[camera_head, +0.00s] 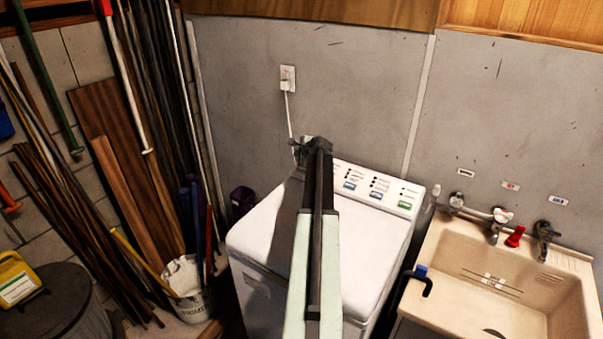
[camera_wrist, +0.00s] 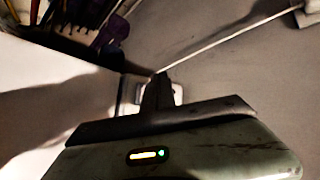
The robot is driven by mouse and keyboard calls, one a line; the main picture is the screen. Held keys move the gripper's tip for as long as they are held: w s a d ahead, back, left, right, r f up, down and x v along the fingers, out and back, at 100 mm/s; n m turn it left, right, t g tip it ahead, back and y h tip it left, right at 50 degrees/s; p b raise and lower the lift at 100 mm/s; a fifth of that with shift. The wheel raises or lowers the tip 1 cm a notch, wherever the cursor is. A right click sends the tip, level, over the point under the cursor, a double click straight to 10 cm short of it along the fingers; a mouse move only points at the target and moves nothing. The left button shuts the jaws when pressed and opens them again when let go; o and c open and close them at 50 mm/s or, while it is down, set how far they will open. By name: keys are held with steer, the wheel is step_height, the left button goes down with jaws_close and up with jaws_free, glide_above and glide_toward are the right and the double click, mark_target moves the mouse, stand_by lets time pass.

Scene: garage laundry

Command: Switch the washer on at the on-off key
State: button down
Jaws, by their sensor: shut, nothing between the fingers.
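The white washer (camera_head: 262,235) stands against the grey wall, with its control panel (camera_head: 408,191) along the back edge. Blue and green keys show on the right part of the panel. My arm reaches over the lid and covers the panel's left part. My gripper (camera_head: 311,146) is at the panel's left end. In the wrist view my gripper (camera_wrist: 159,78) is shut and empty, its dark fingers in front of a small pale patch at the panel end (camera_wrist: 130,94). The fingers partly hide this patch. I cannot tell whether they touch it or which key is the on-off key.
A wall outlet (camera_head: 288,78) with a white cord is above the panel's left end. A beige sink (camera_head: 445,265) with taps stands to the right. Poles, boards and a white bucket (camera_head: 187,290) crowd the left. The lid's top is clear apart from my arm.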

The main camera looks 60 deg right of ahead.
mark_target(303, 172)
steer(key=d+f+b, duration=0.1)
steer(key=f, duration=0.1)
steer(key=f+b, duration=0.2)
steer(key=d+f+b, duration=0.1)
steer(key=f+b, duration=0.1)
steer(key=shift+d+f, duration=0.15)
steer(key=shift+d, duration=0.15)
stand_by(1.6)
steer(key=shift+d+f+b, duration=0.15)
steer(key=shift+f+b, duration=0.2)
steer(key=shift+b, duration=0.25)
steer(key=shift+s+d+f+b, duration=0.1)
steer(key=shift+d+f+b, duration=0.1)
steer(key=shift+f+b, duration=0.35)
stand_by(0.9)
steer(key=shift+a+r+p, duration=0.15)
steer(key=shift+r+p, duration=0.45)
steer(key=shift+p, duration=0.05)
steer(key=shift+a+r, duration=0.15)
steer(key=shift+r, duration=0.1)
